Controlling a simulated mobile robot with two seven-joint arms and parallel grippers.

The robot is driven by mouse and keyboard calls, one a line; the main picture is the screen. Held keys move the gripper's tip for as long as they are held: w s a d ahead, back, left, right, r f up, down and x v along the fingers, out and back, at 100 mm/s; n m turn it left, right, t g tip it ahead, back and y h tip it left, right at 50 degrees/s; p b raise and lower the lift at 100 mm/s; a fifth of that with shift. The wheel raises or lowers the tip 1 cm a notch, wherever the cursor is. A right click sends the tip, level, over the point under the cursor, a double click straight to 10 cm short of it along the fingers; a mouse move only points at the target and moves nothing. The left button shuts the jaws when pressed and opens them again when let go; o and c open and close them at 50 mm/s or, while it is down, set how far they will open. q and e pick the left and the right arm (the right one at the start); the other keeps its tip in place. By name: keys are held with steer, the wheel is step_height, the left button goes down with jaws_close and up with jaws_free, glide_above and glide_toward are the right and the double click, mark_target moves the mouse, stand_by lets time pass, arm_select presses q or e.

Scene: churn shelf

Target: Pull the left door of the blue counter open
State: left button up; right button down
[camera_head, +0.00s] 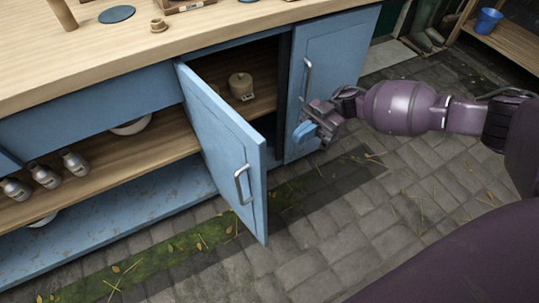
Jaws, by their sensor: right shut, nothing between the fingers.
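The blue counter's left door (222,150) stands swung open, sticking out toward me, with its metal bar handle (241,184) on the face turned to the lower left. The right door (328,80) is closed, with its own bar handle (307,75). My right gripper (303,131) is shut and empty. It is in front of the lower part of the right door, to the right of the open door and apart from its handle. My left gripper is not in view.
A round wooden container (241,85) stands inside the opened cabinet. Several jars (44,176) stand on the open shelf at left. The wooden countertop (110,50) holds small items. A blue bucket (487,20) sits on a bench at upper right. The stone floor (330,235) in front is clear.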

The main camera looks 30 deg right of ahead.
steer(key=x, duration=0.9)
steer(key=shift+a, duration=0.4)
steer(key=shift+a, duration=0.15)
